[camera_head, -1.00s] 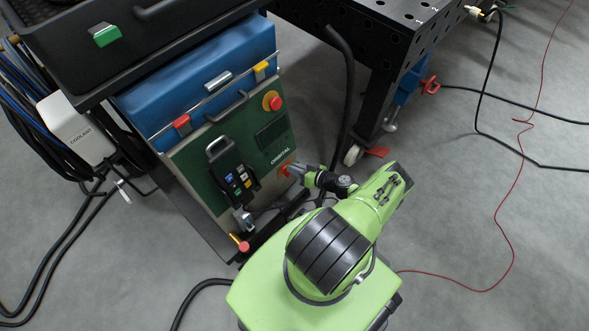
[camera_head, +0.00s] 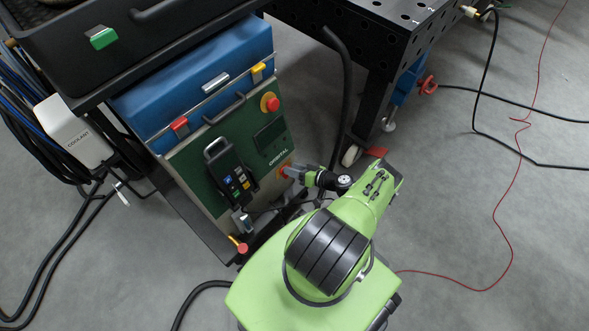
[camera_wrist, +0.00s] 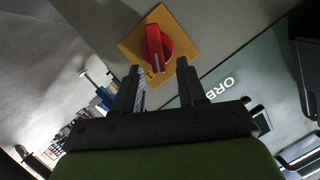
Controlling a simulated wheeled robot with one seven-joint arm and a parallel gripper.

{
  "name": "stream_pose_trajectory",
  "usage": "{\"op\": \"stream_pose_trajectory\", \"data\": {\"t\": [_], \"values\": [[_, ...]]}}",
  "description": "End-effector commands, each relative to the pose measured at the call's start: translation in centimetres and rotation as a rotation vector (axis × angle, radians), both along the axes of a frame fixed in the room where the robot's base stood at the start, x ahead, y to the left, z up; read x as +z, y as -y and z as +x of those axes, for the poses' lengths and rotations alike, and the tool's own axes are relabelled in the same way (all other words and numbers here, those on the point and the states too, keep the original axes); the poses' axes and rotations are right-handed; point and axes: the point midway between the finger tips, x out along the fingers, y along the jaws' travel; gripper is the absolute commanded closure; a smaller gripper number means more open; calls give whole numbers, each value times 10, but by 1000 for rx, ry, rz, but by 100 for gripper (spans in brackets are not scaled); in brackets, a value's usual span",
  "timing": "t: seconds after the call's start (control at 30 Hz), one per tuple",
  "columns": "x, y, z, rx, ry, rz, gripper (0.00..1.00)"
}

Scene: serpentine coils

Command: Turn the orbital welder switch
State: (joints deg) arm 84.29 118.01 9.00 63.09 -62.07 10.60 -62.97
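The orbital welder (camera_head: 227,157) has a green front panel marked ORBITAL and stands on the cart's lower shelf. Its switch is a red knob on a yellow square plate, low on the panel's right in the head view (camera_head: 284,171). In the wrist view the red switch (camera_wrist: 157,48) lies just beyond and between my fingertips. My gripper (camera_wrist: 160,78) is open, with one finger on each side of the knob's lower end; I cannot tell whether they touch it. In the head view my gripper (camera_head: 292,172) is at the switch and partly covers it.
A black pendant (camera_head: 228,170) hangs on the panel left of the switch. A red button (camera_head: 270,102) sits above it. A dark perforated table (camera_head: 385,45) stands to the right, with a black hose (camera_head: 346,95) between. Cables lie on the floor.

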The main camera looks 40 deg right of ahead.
Motion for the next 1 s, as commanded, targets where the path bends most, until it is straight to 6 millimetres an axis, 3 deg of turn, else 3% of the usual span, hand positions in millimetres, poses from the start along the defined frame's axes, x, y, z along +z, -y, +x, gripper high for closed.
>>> {"op": "stream_pose_trajectory", "data": {"t": [0.27,0.37,0.73,0.83,1.0], "values": [[2,2,-5,-2,-1,-1,60],[9,6,-22,-3,-2,0,60],[43,29,-116,-4,-1,-2,60],[48,32,-133,-3,-1,-1,60],[52,34,-145,0,0,0,60]]}}
